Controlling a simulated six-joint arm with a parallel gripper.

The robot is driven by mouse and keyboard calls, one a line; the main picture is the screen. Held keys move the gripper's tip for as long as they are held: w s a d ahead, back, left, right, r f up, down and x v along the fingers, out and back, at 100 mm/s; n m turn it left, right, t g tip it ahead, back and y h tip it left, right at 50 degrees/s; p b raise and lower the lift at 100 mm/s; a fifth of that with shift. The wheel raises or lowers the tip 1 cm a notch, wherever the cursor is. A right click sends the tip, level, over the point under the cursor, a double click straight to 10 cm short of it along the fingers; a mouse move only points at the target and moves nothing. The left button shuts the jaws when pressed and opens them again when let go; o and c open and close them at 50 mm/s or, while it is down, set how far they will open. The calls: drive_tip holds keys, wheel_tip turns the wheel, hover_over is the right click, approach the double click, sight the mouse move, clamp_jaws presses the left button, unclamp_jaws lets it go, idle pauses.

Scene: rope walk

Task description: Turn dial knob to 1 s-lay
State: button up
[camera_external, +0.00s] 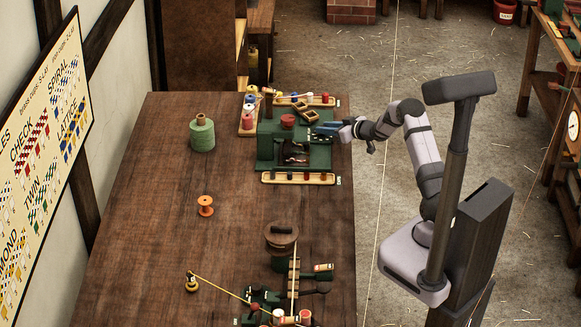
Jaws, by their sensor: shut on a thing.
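The green machine (266,149) stands on the wooden table near its far right edge. My gripper (317,129) reaches in from the right with its blue fingers against the machine's right part. It is shut on what appears to be the dial knob, which the fingers largely hide. Small pale marks show on the green face just below the fingers. The dial's lettering and the knob's setting are too small to read.
A green thread spool (202,134) and an orange spool (205,206) stand to the left. A second device (281,237) is nearer the camera. The table's left part is clear.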

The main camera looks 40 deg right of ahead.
drive_tip(key=n+y+p, duration=0.1)
drive_tip(key=y+p, duration=0.1)
drive_tip(key=p, duration=0.1)
drive_tip(key=shift+d+r+n, duration=0.2)
drive_tip(key=shift+d+n, duration=0.05)
drive_tip(key=shift+n, duration=0.15)
drive_tip(key=shift+d+f+n+g+y+p, duration=0.1)
drive_tip(key=shift+f+n+g+y+p, duration=0.1)
drive_tip(key=shift+n+g+y+p, duration=0.35)
drive_tip(key=shift+w+d+f+n+g+y+b, duration=0.15)
drive_tip(key=shift+n+g+y+b, duration=0.15)
drive_tip(key=shift+n+y+b, duration=0.4)
drive_tip(key=shift+a+f+n+g+y+b, duration=0.1)
drive_tip(key=shift+n+g+y+b, duration=0.15)
drive_tip(key=shift+n+y+b, duration=0.35)
drive_tip(key=shift+b, duration=0.3)
drive_tip(key=shift+d+n+y+b, duration=0.1)
drive_tip(key=shift+n+y+b, duration=0.25)
drive_tip(key=shift+y+b, duration=0.15)
drive_tip(key=shift+r+n+g+y+b, duration=0.3)
drive_tip(key=shift+g+y+b, duration=0.1)
drive_tip(key=shift+b, duration=0.2)
drive_tip(key=o, duration=1)
drive_tip(key=shift+o, duration=0.2)
